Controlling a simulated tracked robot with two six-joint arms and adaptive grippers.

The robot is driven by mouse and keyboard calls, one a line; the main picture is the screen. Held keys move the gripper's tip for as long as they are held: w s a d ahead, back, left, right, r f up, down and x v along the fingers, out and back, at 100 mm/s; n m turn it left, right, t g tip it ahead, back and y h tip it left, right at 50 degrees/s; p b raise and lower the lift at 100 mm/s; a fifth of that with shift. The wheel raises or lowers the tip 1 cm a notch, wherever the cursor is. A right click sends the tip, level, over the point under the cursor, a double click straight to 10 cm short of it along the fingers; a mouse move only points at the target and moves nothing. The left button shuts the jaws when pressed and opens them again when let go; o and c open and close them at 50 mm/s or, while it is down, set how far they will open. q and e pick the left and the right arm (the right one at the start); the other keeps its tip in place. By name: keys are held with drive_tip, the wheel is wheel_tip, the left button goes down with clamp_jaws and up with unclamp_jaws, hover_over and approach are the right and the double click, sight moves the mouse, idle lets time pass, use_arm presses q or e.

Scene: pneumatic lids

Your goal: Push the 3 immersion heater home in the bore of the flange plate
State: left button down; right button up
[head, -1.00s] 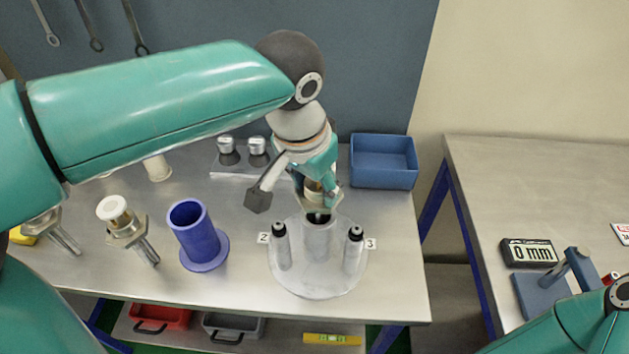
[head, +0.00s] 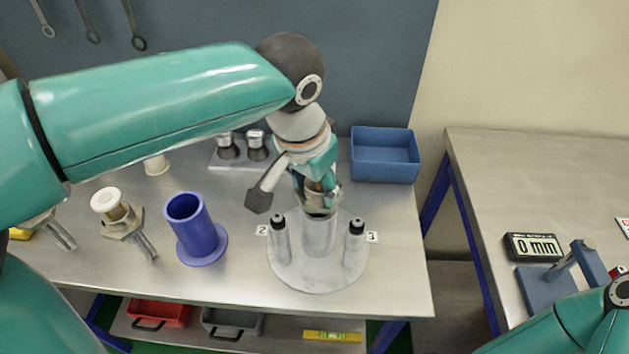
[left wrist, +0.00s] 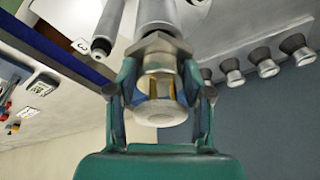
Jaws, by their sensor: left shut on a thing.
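The flange plate (head: 290,276) is a pale round disc on the bench, with a wide upright tube (head: 319,238) at its middle. Posts with black tips stand on either side, by tags 2 (head: 261,230) and 3 (head: 372,237). My left gripper (head: 320,196) points down over the middle tube. It is shut on an immersion heater with a hex collar and white cap, which shows between the fingers in the left wrist view (left wrist: 160,100). The hex collar is at the tube's mouth; whether it seats fully is hidden. My right gripper is out of view.
A blue bin (head: 384,160) is at the back right. A rack with metal knobs (head: 257,147) is behind.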

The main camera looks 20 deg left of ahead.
use_arm(q)
drive_tip(key=shift+f+b, duration=0.45)
drive_tip(key=shift+f, duration=0.15)
drive_tip(key=shift+s+a+f+b, duration=0.1)
drive_tip(key=shift+a+f+b, duration=0.05)
drive_tip(key=shift+f+b, duration=0.3)
drive_tip(key=shift+s+a+f+b, duration=0.1)
drive_tip(key=shift+a+f+b, duration=0.05)
drive_tip(key=shift+f+b, duration=0.3)
drive_tip(key=shift+c, duration=1.9)
unclamp_jaws()
drive_tip(key=shift+s+r+p, duration=0.1)
drive_tip(key=shift+r+p, duration=0.4)
drive_tip(key=shift+p, duration=0.1)
drive_tip(key=shift+s+d+r+p, duration=0.1)
drive_tip(key=shift+d+r+p, duration=0.15)
drive_tip(key=shift+r+p, duration=0.7)
drive_tip(key=shift+p+v, duration=1.35)
drive_tip(key=shift+v, duration=0.75)
drive_tip(key=shift+f, duration=0.1)
